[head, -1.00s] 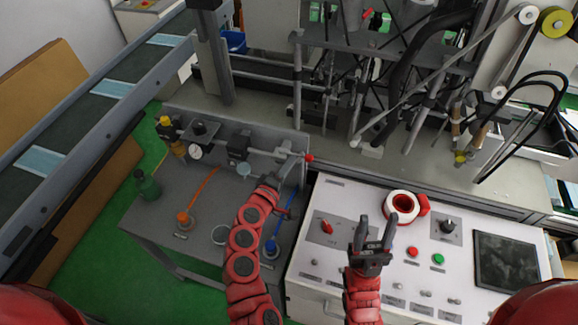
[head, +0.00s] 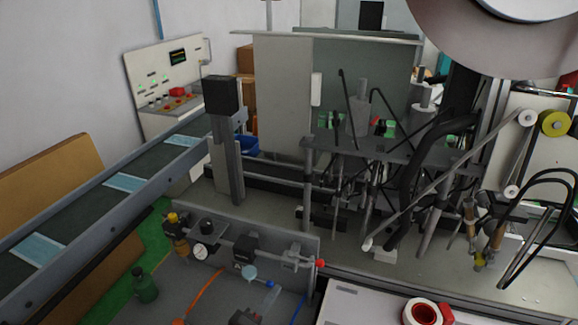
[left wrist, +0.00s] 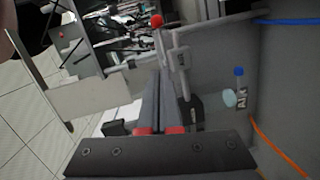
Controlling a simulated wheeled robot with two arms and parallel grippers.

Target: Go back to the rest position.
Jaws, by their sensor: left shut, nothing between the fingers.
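My left gripper (head: 244,317) shows only as a dark tip at the bottom edge of the head view, low over the grey pneumatic bench. In the left wrist view its two dark fingers (left wrist: 160,100) lie together, shut with nothing between them. They point along the grey bench wall, near a red-knobbed valve (left wrist: 157,21). My right gripper is out of both views.
The grey bench holds a regulator with a gauge (head: 200,251), a green bottle (head: 145,286) and an orange hose (head: 205,292). A conveyor (head: 85,215) carries blue masks.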

